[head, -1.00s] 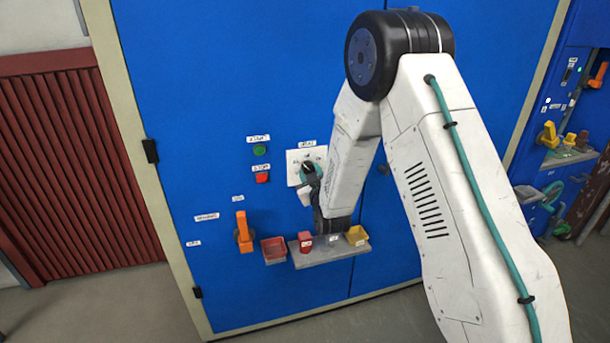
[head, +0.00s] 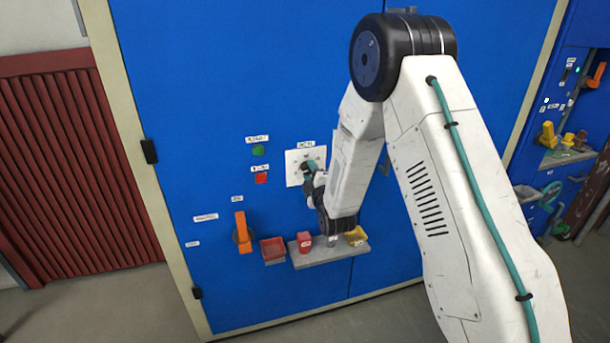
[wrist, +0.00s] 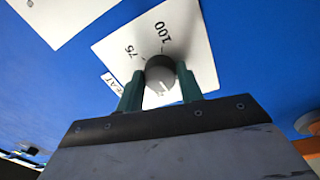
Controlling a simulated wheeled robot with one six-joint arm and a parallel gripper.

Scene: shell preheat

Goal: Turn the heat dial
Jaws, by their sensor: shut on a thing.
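The heat dial (wrist: 160,76) is a round grey knob on a white plate (wrist: 113,48) marked 75 and 100 in the wrist view. A small white pointer line shows on the knob's face. My gripper (wrist: 160,88) has its two dark green fingers on either side of the knob, shut on it. In the head view the white dial plate (head: 293,168) is on the blue cabinet, and my gripper (head: 309,172) is in front of it, hiding the knob.
A green button (head: 258,150) and a red button (head: 261,178) are left of the plate. An orange handle (head: 243,232) is lower left. Below, a grey shelf (head: 340,257) holds red and yellow containers, with a red bin (head: 272,249) beside it.

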